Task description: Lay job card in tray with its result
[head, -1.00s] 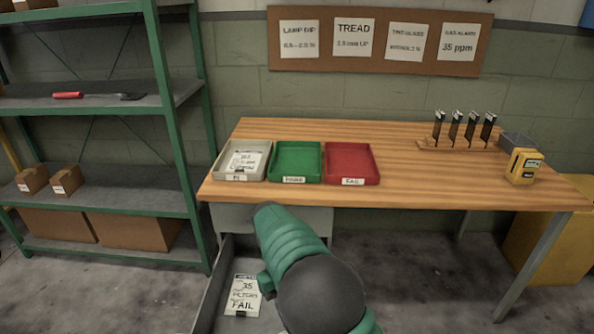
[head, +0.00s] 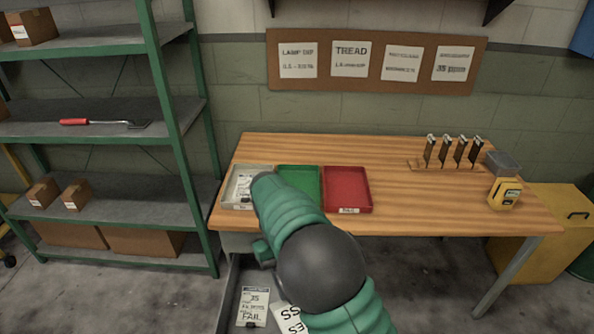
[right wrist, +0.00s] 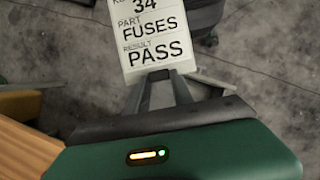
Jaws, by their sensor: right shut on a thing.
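My right gripper (right wrist: 158,88) is shut on a white job card (right wrist: 151,35) reading 34, FUSES, PASS. In the head view part of that card (head: 290,318) shows below my arm, which hides the gripper. The green tray (head: 299,172) stands on the bench, its lower part hidden behind my arm. The red tray (head: 347,206), labelled FAIL, is to its right. A pale tray (head: 230,198) with papers in it is to its left, partly covered by my arm. A second job card (head: 254,306), reading 35 and FAIL, lies in the open drawer. My left gripper is out of view.
The wooden bench (head: 400,205) is bare right of the red tray. A rack of several dark upright pieces (head: 450,152) and a yellow device (head: 504,193) stand at its right end. The open drawer (head: 231,290) juts out below. Green shelving (head: 165,120) stands left.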

